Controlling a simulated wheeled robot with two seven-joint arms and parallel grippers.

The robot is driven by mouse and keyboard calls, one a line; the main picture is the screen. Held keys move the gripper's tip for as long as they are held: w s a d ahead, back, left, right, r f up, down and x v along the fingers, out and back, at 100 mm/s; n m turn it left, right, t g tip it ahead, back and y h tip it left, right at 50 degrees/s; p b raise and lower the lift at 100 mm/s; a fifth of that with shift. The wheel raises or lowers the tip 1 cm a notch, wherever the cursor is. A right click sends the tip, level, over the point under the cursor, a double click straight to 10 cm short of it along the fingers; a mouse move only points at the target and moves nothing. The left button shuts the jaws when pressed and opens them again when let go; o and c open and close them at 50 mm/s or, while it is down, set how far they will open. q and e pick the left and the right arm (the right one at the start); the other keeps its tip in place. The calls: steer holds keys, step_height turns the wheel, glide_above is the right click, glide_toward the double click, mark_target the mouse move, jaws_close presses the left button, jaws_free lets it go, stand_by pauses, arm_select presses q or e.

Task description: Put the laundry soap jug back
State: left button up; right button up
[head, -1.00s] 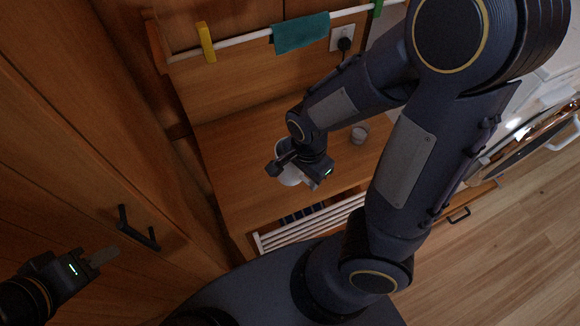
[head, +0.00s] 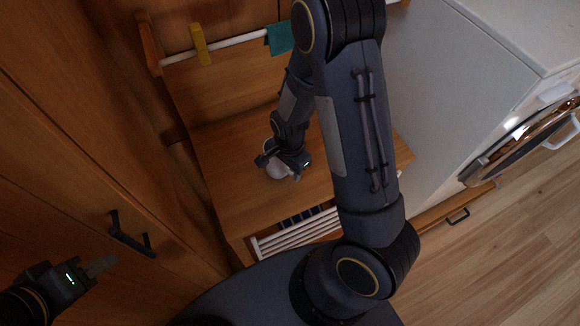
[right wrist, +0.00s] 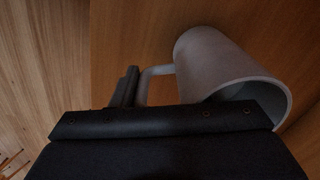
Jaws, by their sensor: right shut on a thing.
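The laundry soap jug (head: 277,173) is a pale grey-white open vessel with a side handle. In the head view it is over the left part of the wooden bench, partly hidden by my right gripper (head: 281,167). The right wrist view shows the jug (right wrist: 207,62) tilted in the picture, its open rim toward the camera, and my right gripper (right wrist: 128,88) shut at its handle. I cannot tell whether the jug touches the wood. My left gripper (head: 98,267) is at the lower left, away from the jug; its finger gap is not clear.
The wooden bench top (head: 225,190) is clear left of the jug. A white slatted rack (head: 300,232) is below its front edge. A white washing machine (head: 450,90) stands right.

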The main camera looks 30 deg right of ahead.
steer(key=shift+f, duration=0.15)
steer(key=o, duration=1.4)
steer(key=shift+c, duration=0.2)
step_height(320, 180, up, 12)
steer(key=shift+f+p, duration=0.2)
steer(key=shift+p, duration=0.1)
steer(key=shift+s+a+r, duration=0.1)
steer(key=shift+r, duration=0.5)
steer(key=s+a+r+n+t+y, duration=0.1)
steer(key=s+r+n+t+y, duration=0.2)
steer(key=s+r+n, duration=1)
steer(key=shift+s+a+r+t+y, duration=0.15)
steer(key=shift+s+a+t+y, duration=0.2)
steer(key=shift+s+t, duration=0.7)
